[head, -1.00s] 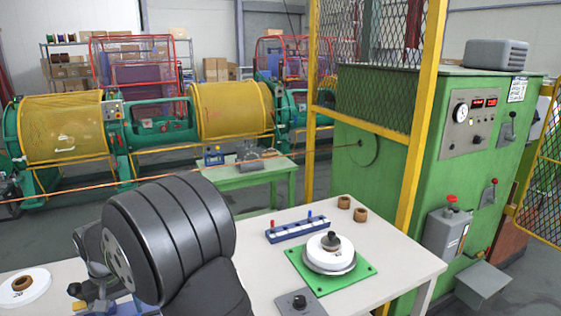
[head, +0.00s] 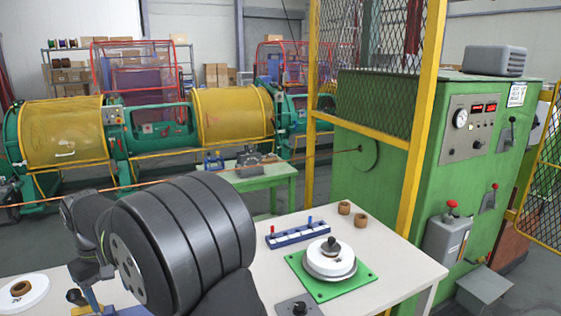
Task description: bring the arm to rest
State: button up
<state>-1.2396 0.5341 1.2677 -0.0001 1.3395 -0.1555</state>
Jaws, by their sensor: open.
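My arm fills the lower left of the head view, with a large black ribbed joint in front and a thinner dark link behind it on the left. The link bends down toward the bench. The pale bench (head: 397,268) lies under and to the right of the arm.
On the bench stand a green plate (head: 359,284) with a white spool (head: 330,255), a blue rack (head: 290,237), two brown rings (head: 345,208) and a white reel (head: 22,291). A green cabinet (head: 408,165) and yellow-framed mesh stand beyond. A copper-coloured line (head: 130,186) crosses behind the arm.

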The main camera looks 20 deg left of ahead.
notch_tip(320, 180, down, 4)
jog(key=n, duration=0.7)
jog(key=shift+a+r, duration=0.1)
jog(key=shift+r, duration=0.15)
jog(key=shift+o, duration=0.2)
jog(key=o, duration=0.8)
jog(key=s+d+r+n, duration=0.2)
jog(key=d+r, duration=0.3)
jog(key=r, duration=0.5)
jog(key=s+d+r+n, duration=0.2)
jog(key=s+d+r, duration=0.15)
jog(key=r, duration=0.65)
notch_tip(320, 180, down, 10)
jog(key=d, duration=0.1)
jog(key=shift+w, duration=0.4)
jog(key=shift+f, duration=0.1)
